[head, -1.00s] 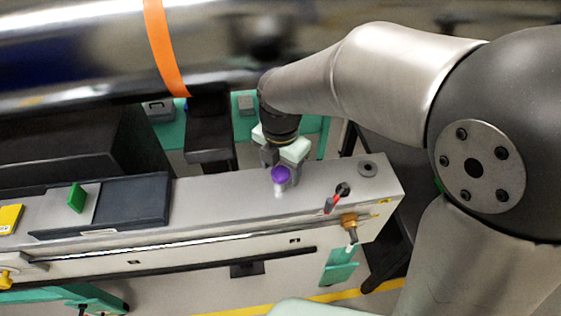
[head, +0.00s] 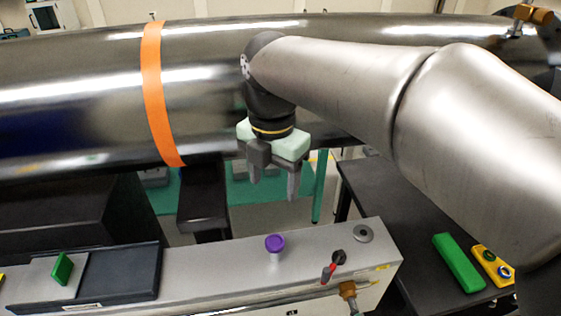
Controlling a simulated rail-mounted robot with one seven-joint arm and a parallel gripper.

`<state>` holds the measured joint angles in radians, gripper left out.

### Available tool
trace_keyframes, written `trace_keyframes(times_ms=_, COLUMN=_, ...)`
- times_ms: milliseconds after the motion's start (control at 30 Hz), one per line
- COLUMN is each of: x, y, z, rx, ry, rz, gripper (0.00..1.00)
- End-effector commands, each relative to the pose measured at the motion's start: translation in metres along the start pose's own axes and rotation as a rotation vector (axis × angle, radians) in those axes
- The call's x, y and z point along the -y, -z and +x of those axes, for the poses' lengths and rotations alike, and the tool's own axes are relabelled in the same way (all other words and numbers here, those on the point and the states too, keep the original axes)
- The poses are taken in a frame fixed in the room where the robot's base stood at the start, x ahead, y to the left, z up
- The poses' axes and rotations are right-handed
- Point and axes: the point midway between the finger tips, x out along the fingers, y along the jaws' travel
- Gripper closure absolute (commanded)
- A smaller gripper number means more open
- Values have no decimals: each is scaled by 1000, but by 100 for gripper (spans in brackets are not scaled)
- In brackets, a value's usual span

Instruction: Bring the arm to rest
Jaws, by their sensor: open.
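My gripper (head: 273,185) hangs from my arm in the middle of the head view, fingers pointing down. Its two grey fingers are apart with nothing between them. It is above and behind the purple-topped knob (head: 275,243), clear of it. The knob stands upright on the top of the long grey metal housing (head: 215,267). My arm reaches in from the right side of the view.
A large dark shiny pipe (head: 90,95) with an orange band (head: 154,92) runs behind my gripper. A red-handled switch (head: 328,273) sits right of the knob. A black table (head: 385,205) at right bears a green block (head: 458,262) and a yellow piece (head: 493,265).

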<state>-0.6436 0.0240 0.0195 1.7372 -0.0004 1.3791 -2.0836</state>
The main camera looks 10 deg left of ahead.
Motion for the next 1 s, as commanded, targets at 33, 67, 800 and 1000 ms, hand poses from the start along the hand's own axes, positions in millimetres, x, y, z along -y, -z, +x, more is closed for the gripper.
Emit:
trace_keyframes(times_ms=33, x=0, y=0, z=-2, rx=0, ry=-1, rz=0, gripper=37)
trace_keyframes(times_ms=67, x=0, y=0, z=-3, rx=0, ry=0, rz=0, gripper=37)
trace_keyframes(times_ms=800, x=232, y=-17, z=126, rx=-8, ry=-37, rz=2278, gripper=37)
trace_keyframes(times_ms=1000, x=262, y=0, z=151, rx=-17, ry=-48, rz=2670, gripper=37)
